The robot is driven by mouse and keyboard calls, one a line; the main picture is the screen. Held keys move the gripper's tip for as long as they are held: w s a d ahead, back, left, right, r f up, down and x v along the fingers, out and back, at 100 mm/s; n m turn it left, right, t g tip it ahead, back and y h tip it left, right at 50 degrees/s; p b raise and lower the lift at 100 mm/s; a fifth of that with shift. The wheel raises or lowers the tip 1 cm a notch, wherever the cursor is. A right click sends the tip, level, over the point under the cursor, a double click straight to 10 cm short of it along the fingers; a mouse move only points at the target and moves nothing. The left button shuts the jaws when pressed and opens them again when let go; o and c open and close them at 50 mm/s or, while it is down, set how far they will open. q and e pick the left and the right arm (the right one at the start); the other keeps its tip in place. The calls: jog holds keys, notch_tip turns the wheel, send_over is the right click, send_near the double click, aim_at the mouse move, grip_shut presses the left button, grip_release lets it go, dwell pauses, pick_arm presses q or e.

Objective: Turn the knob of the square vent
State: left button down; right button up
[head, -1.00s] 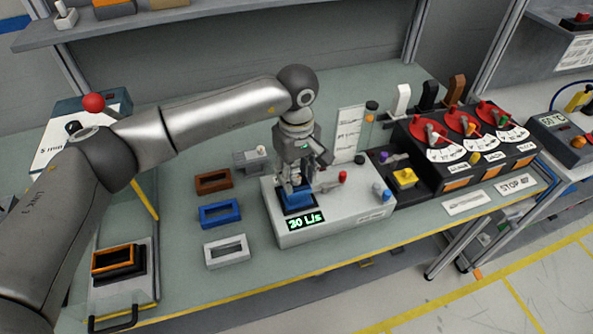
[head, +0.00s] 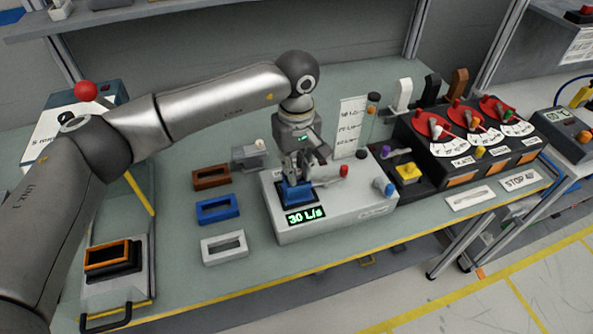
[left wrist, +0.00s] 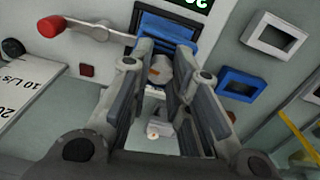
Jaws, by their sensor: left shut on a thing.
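The blue square vent (head: 298,194) sits on top of a light grey box (head: 340,218) on the bench. The box's green display (head: 306,215) reads 30 L/s. In the left wrist view the ribbed blue vent (left wrist: 172,25) shows at the top, with a pale grey knob (left wrist: 160,70) between the fingers. My left gripper (head: 295,177) points down over the vent and is shut on this knob; in the left wrist view its fingers (left wrist: 160,100) flank the knob. The fingers hide much of the knob in the head view. My right gripper is not in view.
A red-tipped lever (head: 344,171) and a blue knob (head: 385,186) are on the same box. A card listing flow values (head: 350,127) stands behind it. Brown, blue and white frames (head: 225,248) lie to its left. A black dial panel (head: 470,140) stands to the right.

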pick_arm(q)
jog(key=shift+f+b, duration=0.2)
jog(key=shift+b, duration=0.1)
jog(key=m+b, duration=0.1)
jog(key=b, duration=0.2)
jog(key=shift+f+m, duration=0.15)
jog(key=shift+m, duration=0.15)
jog(key=shift+r+m+b, duration=0.25)
jog(key=shift+m+b, duration=0.35)
jog(key=shift+m, duration=0.1)
jog(key=c, duration=1.3)
grip_release()
jog(key=shift+r, duration=0.1)
notch_tip(320, 180, up, 12)
